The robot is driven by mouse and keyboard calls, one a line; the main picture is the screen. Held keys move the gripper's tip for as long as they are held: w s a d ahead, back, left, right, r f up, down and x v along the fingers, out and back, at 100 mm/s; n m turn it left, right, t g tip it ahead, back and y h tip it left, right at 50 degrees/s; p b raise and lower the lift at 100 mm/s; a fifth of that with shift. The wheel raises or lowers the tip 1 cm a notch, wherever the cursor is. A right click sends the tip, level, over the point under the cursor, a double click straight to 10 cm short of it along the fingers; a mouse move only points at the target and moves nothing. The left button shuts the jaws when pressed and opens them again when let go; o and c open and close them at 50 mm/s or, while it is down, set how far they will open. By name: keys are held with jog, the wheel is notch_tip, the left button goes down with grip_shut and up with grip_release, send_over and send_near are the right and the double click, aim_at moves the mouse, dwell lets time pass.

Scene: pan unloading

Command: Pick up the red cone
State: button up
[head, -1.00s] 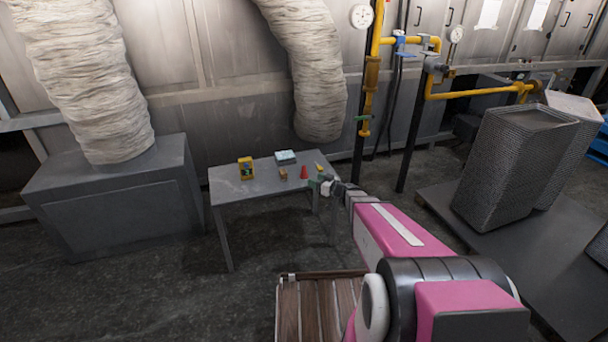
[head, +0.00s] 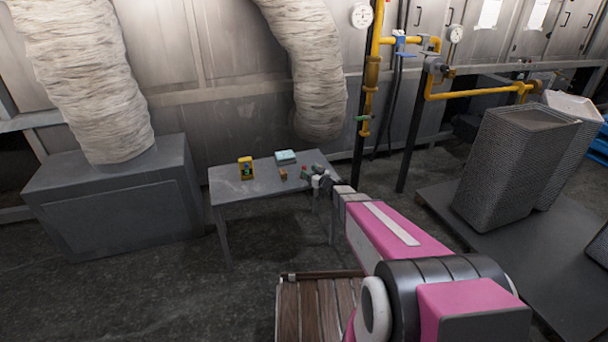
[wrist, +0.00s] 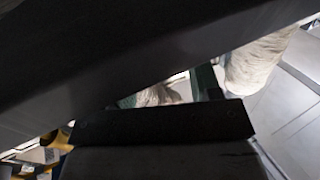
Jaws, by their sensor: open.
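A small red cone stands on the right part of the grey table (head: 238,191); only a sliver of the red cone (head: 304,168) shows in the head view. My gripper (head: 309,176) is open at the table's right end, close in front of the cone and hiding most of it. I cannot tell whether the fingers touch the cone or stand around it. The wrist view shows mostly dark surfaces close to the lens and a dark green piece (wrist: 207,84); the cone does not show there.
On the table are a yellow box (head: 246,168), a pale blue box (head: 286,156) and a small brown block (head: 283,174) left of my gripper. A yellow pipe (head: 371,80) rises behind. Stacked trays (head: 510,165) stand on the right. The table's front left is clear.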

aim_at(305, 169)
jog(key=x, duration=0.4)
jog(key=shift+s+a, duration=0.1)
jog(key=shift+s, duration=0.05)
jog(key=c, duration=1)
jog(key=shift+r, duration=0.1)
